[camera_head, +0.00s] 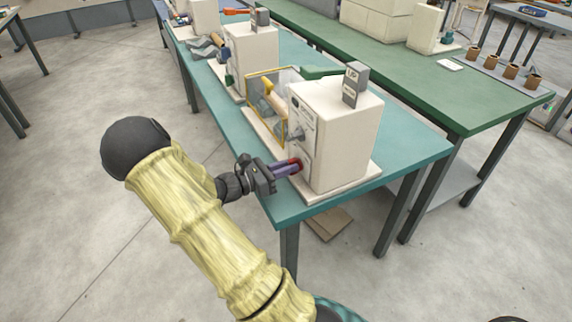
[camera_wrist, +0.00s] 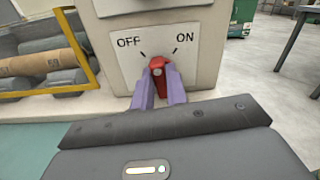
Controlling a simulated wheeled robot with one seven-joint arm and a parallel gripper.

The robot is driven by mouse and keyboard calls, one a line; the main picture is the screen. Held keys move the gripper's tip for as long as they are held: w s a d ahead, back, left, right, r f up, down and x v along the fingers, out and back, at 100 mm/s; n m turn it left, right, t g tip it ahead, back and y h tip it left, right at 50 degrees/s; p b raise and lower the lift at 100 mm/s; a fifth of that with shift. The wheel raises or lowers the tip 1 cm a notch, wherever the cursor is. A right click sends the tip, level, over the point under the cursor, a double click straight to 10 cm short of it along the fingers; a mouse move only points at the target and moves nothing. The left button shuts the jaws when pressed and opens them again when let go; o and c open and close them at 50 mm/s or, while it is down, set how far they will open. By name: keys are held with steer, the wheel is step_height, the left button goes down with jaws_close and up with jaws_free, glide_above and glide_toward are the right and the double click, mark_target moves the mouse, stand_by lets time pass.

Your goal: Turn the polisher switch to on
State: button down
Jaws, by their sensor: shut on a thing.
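The polisher's cream housing (camera_head: 335,130) stands at the front end of the teal table, and its switch panel (camera_wrist: 125,60) is in the wrist view. The panel has OFF printed at left and ON at right, each with a tick mark. The red switch knob (camera_wrist: 158,68) sits below and between the two marks; I cannot tell clearly which it points to. My gripper (camera_wrist: 160,90) has its two purple fingers shut on the knob, one on each side. In the head view my gripper (camera_head: 287,169) reaches the housing's left face, and the red knob (camera_head: 295,164) shows at the fingertips.
A yellow-framed guard (camera_head: 268,106) with a brown roll stands beside the housing, also at the wrist view's left. More cream machines (camera_head: 250,55) stand farther back on the teal table (camera_head: 415,147). A green table (camera_head: 480,95) is behind.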

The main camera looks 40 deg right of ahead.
steer(key=m, duration=0.4)
steer(key=shift+s+a+m, duration=0.1)
steer(key=shift+m, duration=0.2)
steer(key=m, duration=0.4)
steer(key=shift+s+f+m, duration=0.15)
steer(key=shift+m, duration=0.15)
steer(key=c, duration=1.4)
jaws_free()
steer(key=shift+a, duration=0.1)
steer(key=v, duration=1.7)
